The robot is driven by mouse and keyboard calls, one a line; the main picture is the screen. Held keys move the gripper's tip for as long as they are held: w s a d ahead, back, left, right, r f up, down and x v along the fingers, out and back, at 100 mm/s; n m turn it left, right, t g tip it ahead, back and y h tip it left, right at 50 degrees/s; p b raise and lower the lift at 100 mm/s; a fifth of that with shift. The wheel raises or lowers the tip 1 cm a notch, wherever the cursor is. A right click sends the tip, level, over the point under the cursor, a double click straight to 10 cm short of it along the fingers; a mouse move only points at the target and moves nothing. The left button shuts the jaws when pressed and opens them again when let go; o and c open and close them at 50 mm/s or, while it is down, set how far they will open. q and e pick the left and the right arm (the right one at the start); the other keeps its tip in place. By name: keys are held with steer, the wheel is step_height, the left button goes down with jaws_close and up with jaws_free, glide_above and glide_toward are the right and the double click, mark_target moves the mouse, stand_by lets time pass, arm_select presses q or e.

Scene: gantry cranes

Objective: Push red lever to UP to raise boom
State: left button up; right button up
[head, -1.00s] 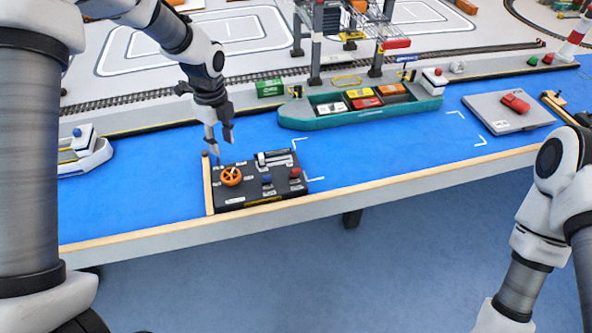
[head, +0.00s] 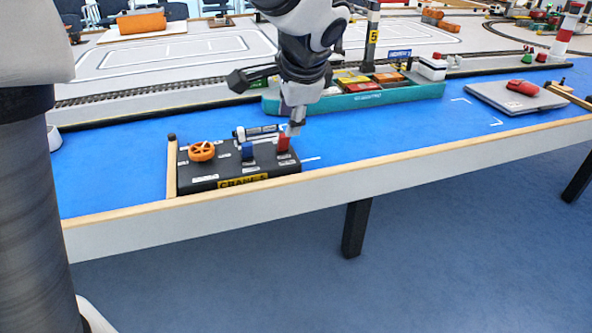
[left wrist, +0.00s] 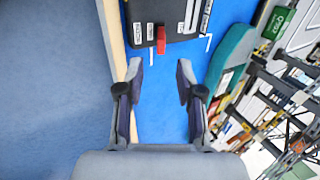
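The black control panel (head: 210,183) labelled CRANE 5 sits near the front edge of the blue table. It carries an orange wheel (head: 201,151), a blue lever (head: 248,151) and, at its right end, the red lever (head: 283,143). My left gripper (head: 268,106) is open and empty. One fingertip overlaps the area just behind and right of the red lever in the head view; contact is unclear. In the left wrist view, the open gripper (left wrist: 160,68) has the red lever (left wrist: 161,40) ahead, in line with the gap between its fingers. My right gripper is out of view.
A teal ship (head: 345,101) with coloured loads lies behind the panel, partly hidden by my left arm. A grey platform with a red car (head: 522,87) is at the right. A wooden strip (head: 171,168) borders the panel's left side. Blue surface right of the panel is clear.

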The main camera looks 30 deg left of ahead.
mark_target(285, 136)
arm_select(q)
steer(key=b+x, duration=0.5)
steer(key=x, duration=0.2)
steer(key=shift+w+a+f+b, duration=0.15)
steer(key=shift+a+f+b, duration=0.1)
steer(key=shift+b, duration=0.15)
steer(key=shift+d+r, duration=0.1)
jaws_close()
